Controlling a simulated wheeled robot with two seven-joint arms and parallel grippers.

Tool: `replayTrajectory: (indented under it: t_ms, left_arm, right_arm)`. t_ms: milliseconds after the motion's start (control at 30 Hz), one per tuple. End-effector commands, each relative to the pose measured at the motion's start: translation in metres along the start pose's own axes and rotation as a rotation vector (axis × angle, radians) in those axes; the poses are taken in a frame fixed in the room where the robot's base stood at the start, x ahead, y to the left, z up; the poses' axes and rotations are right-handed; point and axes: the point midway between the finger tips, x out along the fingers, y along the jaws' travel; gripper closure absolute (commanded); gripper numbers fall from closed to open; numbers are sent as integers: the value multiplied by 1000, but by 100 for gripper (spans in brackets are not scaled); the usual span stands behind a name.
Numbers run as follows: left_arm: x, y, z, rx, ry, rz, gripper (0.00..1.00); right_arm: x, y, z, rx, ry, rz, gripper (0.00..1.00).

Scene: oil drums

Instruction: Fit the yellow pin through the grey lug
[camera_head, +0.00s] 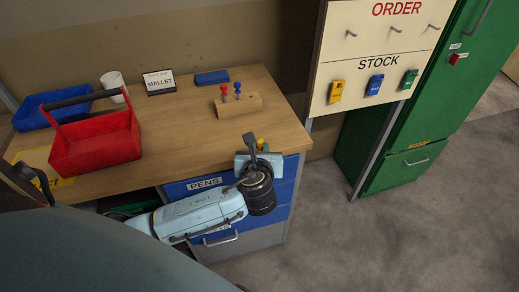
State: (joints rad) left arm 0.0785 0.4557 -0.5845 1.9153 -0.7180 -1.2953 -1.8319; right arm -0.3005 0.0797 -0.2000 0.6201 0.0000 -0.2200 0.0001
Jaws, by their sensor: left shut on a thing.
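My left arm comes in from the lower left, and its gripper (256,147) is at the front right corner of the wooden table. I cannot make out the grey lug; the gripper and wrist cover that corner area. My right gripper is not in view.
On the table (185,125) stand a wooden block (238,105) with red and blue pins, a blue box (212,77), a MALLET sign (159,82), a white cup (114,85), a red caddy (95,143) and a blue tray (40,112). A green cabinet (415,120) stands right; the floor between is clear.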

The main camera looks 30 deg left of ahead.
Motion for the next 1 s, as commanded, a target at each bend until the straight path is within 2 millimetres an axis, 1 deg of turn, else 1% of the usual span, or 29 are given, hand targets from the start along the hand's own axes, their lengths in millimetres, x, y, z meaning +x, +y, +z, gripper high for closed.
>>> replayTrajectory:
  t_ms: [67,1000]
  left_arm:
    - [1,0,-3,-1,-1,0,100]
    - [13,0,-33,0,0,0,100]
  right_arm:
    - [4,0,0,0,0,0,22]
    - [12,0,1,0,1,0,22]
